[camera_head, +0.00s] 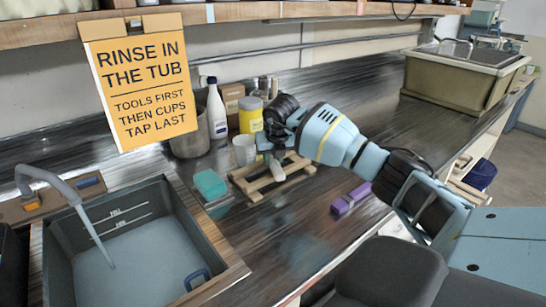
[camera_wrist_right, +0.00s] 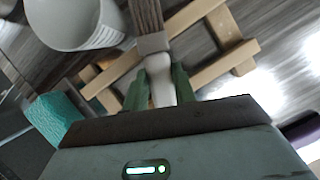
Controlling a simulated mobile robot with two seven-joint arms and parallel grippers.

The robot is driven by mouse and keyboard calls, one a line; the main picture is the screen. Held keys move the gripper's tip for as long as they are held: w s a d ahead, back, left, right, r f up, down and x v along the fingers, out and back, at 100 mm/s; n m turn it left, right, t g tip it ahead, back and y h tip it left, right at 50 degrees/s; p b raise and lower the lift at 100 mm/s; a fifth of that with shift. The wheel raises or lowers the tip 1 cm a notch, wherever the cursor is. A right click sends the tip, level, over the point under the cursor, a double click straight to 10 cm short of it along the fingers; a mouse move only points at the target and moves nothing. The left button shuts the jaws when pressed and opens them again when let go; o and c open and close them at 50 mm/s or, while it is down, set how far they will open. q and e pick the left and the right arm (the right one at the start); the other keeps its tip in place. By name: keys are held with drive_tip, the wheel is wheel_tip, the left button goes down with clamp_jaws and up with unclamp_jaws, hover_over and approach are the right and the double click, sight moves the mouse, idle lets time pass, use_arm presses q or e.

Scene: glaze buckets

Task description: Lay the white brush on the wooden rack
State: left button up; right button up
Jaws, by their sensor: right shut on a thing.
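The wooden rack (camera_head: 243,182), a small frame of light slats, stands on the dark counter. It also shows in the right wrist view (camera_wrist_right: 218,68). My right gripper (camera_wrist_right: 160,88) is shut on the white brush (camera_wrist_right: 161,92), with green fingers on both sides of its white handle. The brush's pale collar and brown-grey bristles point away from the gripper. In the head view, a white part of the brush (camera_head: 277,169) shows below the gripper, over the rack; I cannot tell whether it touches the slats. My left gripper is not in view.
A white cup (camera_head: 244,150) stands close behind the rack, near a yellow-labelled jar (camera_head: 250,116). A teal sponge (camera_head: 210,184) lies to the left and a purple block (camera_head: 350,198) to the right. A sink tub (camera_head: 130,250) is at front left. The counter before the rack is clear.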

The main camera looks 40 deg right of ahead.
sight(276, 165)
drive_tip(key=shift+f, duration=0.15)
drive_tip(key=o, duration=1.1)
drive_tip(key=shift+v, duration=3.95)
